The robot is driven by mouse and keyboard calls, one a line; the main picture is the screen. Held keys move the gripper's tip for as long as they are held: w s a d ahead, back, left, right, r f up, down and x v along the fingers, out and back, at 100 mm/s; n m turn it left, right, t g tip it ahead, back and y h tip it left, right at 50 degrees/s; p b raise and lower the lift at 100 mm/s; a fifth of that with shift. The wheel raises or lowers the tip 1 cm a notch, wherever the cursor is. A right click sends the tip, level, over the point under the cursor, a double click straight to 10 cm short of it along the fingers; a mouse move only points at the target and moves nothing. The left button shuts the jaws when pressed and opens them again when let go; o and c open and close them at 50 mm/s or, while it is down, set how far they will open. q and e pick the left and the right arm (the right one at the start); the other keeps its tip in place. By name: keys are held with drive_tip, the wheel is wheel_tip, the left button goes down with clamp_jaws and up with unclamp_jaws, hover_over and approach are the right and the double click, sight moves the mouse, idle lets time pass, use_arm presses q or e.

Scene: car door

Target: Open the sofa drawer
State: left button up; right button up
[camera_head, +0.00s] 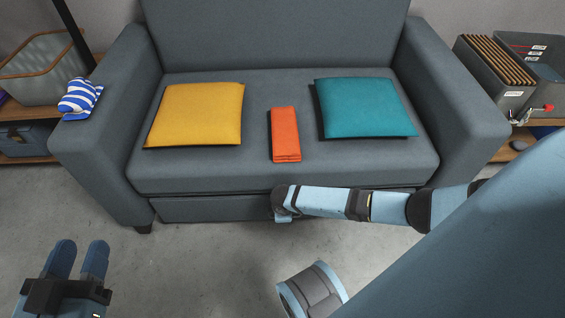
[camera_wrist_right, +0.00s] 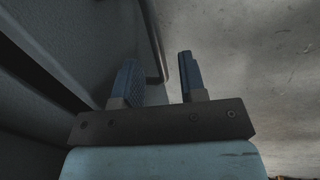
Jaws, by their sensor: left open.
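The grey sofa (camera_head: 290,30) fills the middle of the head view. Its drawer (camera_head: 215,208) is the low front panel under the seat and looks closed, flush with the sofa. My right arm reaches across the drawer's right half and hides part of it; my right gripper is not clear there. In the right wrist view my right gripper (camera_wrist_right: 158,68) is open, its fingers apart beside a grey panel. A dark bar (camera_wrist_right: 155,40) shows between and beyond the fingertips; I cannot tell whether they touch it. My left gripper (camera_head: 80,250) is open and empty over the floor, lower left.
A yellow cushion (camera_head: 197,114), an orange folded cloth (camera_head: 285,134) and a teal cushion (camera_head: 365,107) lie on the seat. A striped roll (camera_head: 80,97) rests on the left armrest. Shelves with bins (camera_head: 495,75) flank the sofa. The floor (camera_head: 190,265) before it is clear.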

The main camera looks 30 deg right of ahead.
use_arm(q)
drive_tip(key=shift+w+a+r+m, duration=0.15)
drive_tip(key=shift+w+m, duration=0.05)
drive_tip(key=shift+m, duration=0.1)
use_arm(e)
drive_tip(key=shift+w+d+f, duration=0.15)
drive_tip(key=shift+w+f, duration=0.05)
drive_tip(key=shift+f, duration=0.55)
clamp_jaws()
drive_tip(key=shift+s, duration=0.1)
